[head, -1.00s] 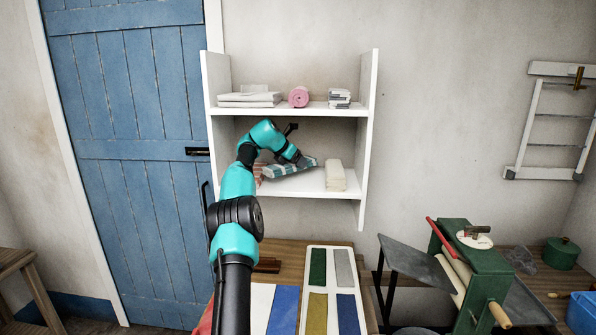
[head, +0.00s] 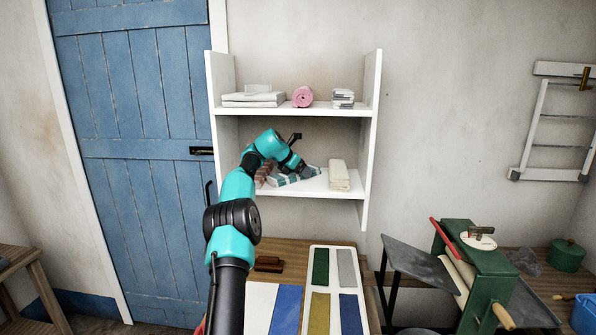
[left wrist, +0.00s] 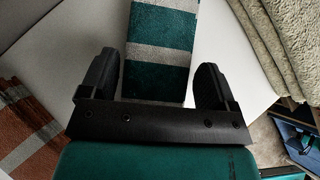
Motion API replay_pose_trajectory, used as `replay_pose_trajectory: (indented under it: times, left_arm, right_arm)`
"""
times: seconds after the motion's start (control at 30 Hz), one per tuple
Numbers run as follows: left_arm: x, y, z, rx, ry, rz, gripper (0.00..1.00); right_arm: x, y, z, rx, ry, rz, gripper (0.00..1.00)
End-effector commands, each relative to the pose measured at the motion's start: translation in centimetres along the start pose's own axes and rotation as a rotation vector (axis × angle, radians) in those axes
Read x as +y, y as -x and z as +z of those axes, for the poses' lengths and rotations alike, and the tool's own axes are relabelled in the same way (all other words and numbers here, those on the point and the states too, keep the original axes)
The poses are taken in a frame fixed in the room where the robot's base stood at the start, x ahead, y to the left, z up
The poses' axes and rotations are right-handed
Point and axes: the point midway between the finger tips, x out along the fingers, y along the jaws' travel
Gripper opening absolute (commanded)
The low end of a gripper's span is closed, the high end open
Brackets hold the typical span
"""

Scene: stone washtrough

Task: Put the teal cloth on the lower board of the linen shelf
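The teal cloth (head: 296,179), with pale grey stripes, lies on the lower board (head: 312,191) of the white linen shelf (head: 371,140). It also shows in the left wrist view (left wrist: 160,30), flat on the white board. My left gripper (head: 300,170) is just above the cloth, partly covering it. In the left wrist view its two fingers (left wrist: 152,88) stand apart on either side of the cloth's near end. A gap shows at the left finger; the right finger is close to the cloth's edge, and I cannot tell if it touches. My right gripper is not in view.
A beige folded cloth (head: 339,175) stands right of the teal cloth; a brown striped cloth (left wrist: 35,115) lies left. The upper board holds white linens (head: 254,99), a pink roll (head: 302,97) and a small stack (head: 343,98). A green mangle (head: 475,270) stands lower right.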

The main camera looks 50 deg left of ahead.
Motion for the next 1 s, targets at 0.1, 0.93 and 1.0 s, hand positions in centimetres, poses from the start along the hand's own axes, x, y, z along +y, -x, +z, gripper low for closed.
replay_pose_trajectory:
  times: [0.1,0.93,1.0]
  left_arm:
    - [0.0,0.0,0.0,0.000,0.000,0.000,0.94]
    - [0.0,5.6,0.1,0.001,0.002,0.001,0.97]
    - [0.1,5.9,-0.4,0.002,0.002,-0.001,0.97]
  right_arm:
    - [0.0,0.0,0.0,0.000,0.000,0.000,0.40]
    - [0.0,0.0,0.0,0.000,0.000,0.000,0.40]
    - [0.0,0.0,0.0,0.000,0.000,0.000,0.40]
